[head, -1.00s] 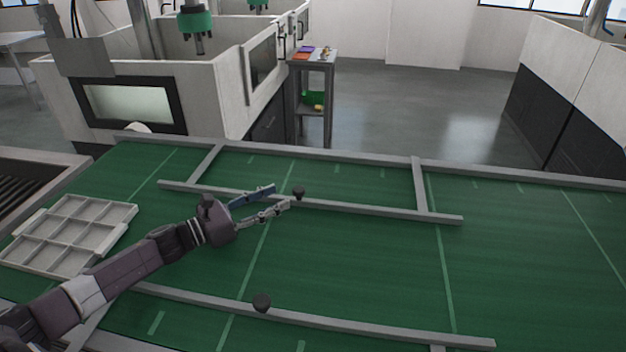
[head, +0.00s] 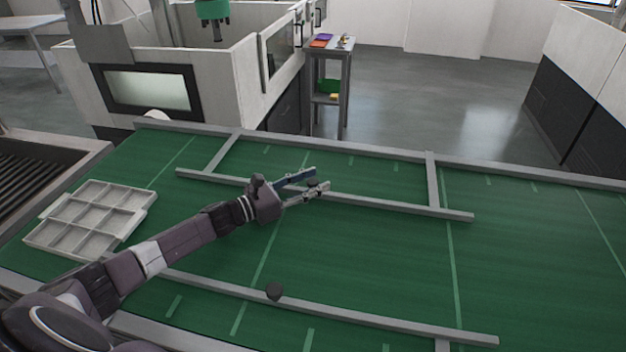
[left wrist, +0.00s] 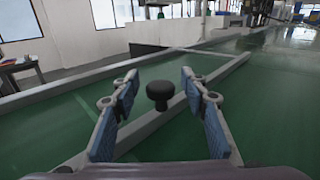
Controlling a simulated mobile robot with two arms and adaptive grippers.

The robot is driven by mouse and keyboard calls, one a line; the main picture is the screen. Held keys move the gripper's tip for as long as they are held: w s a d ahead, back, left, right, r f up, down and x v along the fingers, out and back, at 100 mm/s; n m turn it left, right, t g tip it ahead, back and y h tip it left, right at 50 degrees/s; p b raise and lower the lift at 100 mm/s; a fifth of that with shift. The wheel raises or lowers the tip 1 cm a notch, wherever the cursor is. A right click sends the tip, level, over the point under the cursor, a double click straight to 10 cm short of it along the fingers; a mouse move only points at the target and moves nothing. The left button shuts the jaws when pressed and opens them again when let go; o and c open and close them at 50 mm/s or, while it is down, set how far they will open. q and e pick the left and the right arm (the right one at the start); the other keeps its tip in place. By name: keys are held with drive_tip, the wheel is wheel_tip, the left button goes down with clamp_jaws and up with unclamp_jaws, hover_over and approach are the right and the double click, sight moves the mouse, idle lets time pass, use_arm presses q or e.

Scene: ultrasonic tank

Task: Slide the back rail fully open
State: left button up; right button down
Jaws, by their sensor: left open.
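The back rail (head: 400,206) is a long grey bar across the far part of the green table. Two crosspieces join it to the table's far edge strip. Its black knob (left wrist: 160,92) stands upright in the left wrist view, between and a little beyond my open fingers. In the head view my gripper hides this knob. My left gripper (head: 321,179) is open over the rail, fingers pointing right; it also shows in the left wrist view (left wrist: 160,80), with no visible contact on the knob. My right gripper is not in view.
A pale compartment tray (head: 92,216) lies at the left. The table's right side is clear.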

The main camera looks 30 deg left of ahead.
use_arm(q)
drive_tip(key=shift+c, duration=0.2)
clamp_jaws()
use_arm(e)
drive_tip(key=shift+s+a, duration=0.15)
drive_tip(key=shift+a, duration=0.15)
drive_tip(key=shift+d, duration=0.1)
